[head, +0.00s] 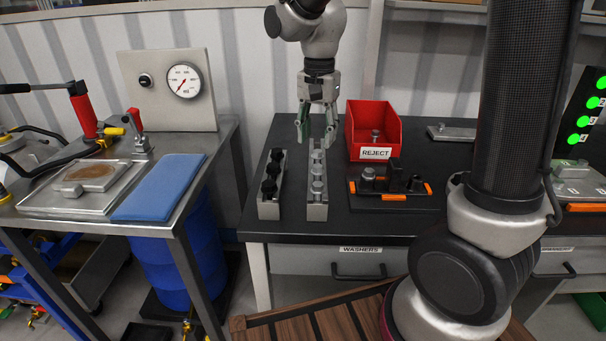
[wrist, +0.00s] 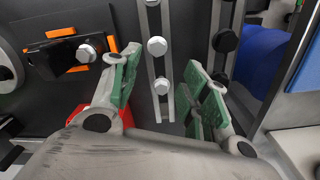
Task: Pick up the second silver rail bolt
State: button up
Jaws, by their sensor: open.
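The rail with silver bolts (head: 317,209) lies on the black bench top, and it runs between my fingers in the wrist view (wrist: 171,114). Three silver bolts stand in it: the near one (head: 317,187), the middle one (head: 317,171), also in the wrist view (wrist: 157,46), and the far one (head: 317,156), also in the wrist view (wrist: 161,87). My gripper (head: 317,140) is open and empty, pointing down above the rail's far part. In the wrist view its green-padded fingers (wrist: 161,66) stand on either side of the rail. Their exact height above the bolts is unclear.
A rail with black bolts (head: 270,207) lies parallel, close on the left. A red REJECT bin (head: 375,125) with a bolt inside stands to the right, behind a dark fixture with orange corners (head: 390,190). A metal table with a blue pad (head: 160,187) stands left.

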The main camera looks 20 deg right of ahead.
aim_at(318, 166)
jog(key=shift+m, duration=0.4)
jog(key=shift+f, duration=0.25)
jog(key=f, duration=0.5)
jog(key=s+f, duration=0.1)
jog(key=f, duration=0.1)
jog(key=shift+f, duration=0.2)
grip_shut()
